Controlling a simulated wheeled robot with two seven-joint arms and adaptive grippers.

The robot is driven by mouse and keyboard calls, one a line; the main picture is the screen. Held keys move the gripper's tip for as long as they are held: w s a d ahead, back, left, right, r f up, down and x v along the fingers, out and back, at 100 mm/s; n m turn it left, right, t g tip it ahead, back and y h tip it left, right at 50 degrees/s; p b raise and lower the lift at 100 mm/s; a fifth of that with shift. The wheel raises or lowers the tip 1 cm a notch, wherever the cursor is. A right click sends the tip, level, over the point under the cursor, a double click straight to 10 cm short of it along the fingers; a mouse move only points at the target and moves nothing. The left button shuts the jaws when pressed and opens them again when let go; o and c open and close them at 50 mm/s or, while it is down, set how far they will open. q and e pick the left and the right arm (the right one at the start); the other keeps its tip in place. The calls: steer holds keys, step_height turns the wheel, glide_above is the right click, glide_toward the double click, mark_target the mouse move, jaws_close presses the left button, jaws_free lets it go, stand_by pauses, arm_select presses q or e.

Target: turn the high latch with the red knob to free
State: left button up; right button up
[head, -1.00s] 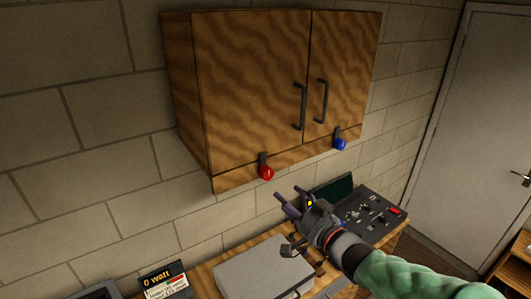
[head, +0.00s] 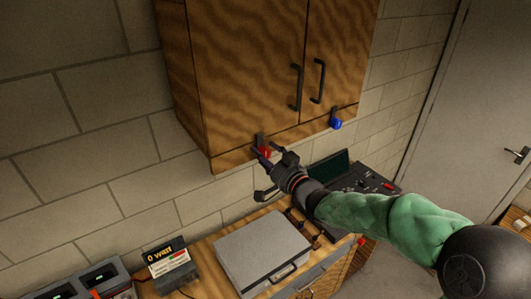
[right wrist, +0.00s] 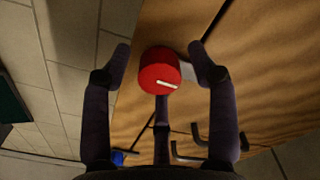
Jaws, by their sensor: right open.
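The red knob (head: 265,151) sits on its latch (head: 259,139) at the bottom edge of the wooden wall cabinet (head: 245,70), left of the doors' handles. My right gripper (head: 271,157) is open, right at the red knob in the head view, partly covering it. In the right wrist view, the red knob (right wrist: 160,74) with a white line lies between the spread fingers, with small gaps at both sides. The grey latch piece (right wrist: 205,68) shows beside it, partly behind a finger. My left gripper is not in view.
A blue knob (head: 336,124) hangs on a second latch to the right. Two dark door handles (head: 296,87) are above. Below, the counter holds a grey case (head: 262,250), a "0 watt" display (head: 168,258) and a dark tool case (head: 345,178).

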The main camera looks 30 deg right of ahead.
steer(key=shift+w, duration=0.2)
steer(key=shift+s, duration=0.1)
steer(key=c, duration=1.1)
steer(key=shift+c, duration=0.2)
